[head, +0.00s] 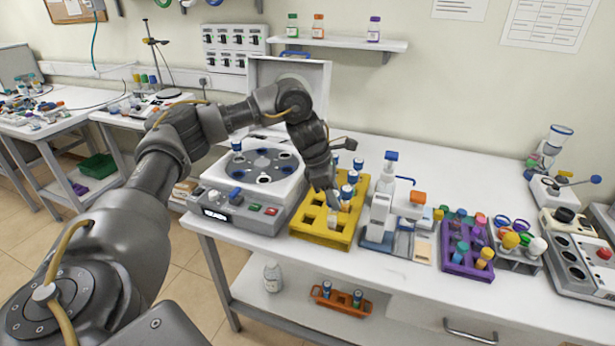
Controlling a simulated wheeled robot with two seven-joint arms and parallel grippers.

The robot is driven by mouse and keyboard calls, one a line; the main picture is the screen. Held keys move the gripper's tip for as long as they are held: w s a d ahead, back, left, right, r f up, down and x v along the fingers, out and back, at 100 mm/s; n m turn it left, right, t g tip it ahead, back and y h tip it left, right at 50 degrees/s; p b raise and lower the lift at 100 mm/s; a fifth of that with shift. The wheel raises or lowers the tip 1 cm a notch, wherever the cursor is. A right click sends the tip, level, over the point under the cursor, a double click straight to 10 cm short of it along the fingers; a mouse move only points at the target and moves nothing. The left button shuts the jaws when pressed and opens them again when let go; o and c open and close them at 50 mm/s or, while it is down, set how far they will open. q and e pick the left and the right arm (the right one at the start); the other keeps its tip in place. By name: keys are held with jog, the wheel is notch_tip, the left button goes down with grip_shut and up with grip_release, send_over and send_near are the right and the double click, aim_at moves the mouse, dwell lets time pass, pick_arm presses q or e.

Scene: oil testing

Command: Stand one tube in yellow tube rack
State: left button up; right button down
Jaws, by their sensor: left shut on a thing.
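The yellow tube rack (318,238) stands on the white bench, just right of the centrifuge. Several blue-capped tubes (347,191) stand along its right and far side; the nearer left holes look empty. My left gripper (332,203) reaches down over the rack from behind and above, pointing down. It is shut on a tube, mostly hidden by the fingers, with a pale part (332,220) showing below them at the rack. I cannot tell how deep that tube sits in a hole. My right gripper is out of view.
The centrifuge (240,210) with its lid raised stands left of the rack. A purple rack (462,267) with capped tubes is further right. An orange rack (341,300) sits on the lower shelf.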

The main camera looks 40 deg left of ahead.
pick_arm(q)
jog(key=w+a+n+t+y, duration=0.1)
jog(key=w+a+n+y, duration=0.1)
jog(key=a+n, duration=0.5)
jog(key=a+r, duration=0.1)
jog(key=a, duration=0.2)
jog(key=shift+a+t, duration=0.15)
jog(key=shift+t, duration=0.25)
jog(key=shift+f+b, duration=0.1)
jog(key=shift+b, duration=0.2)
jog(key=shift+f, duration=0.1)
notch_tip(320, 180, down, 4)
jog(key=b, duration=0.4)
jog(key=shift+r, duration=0.25)
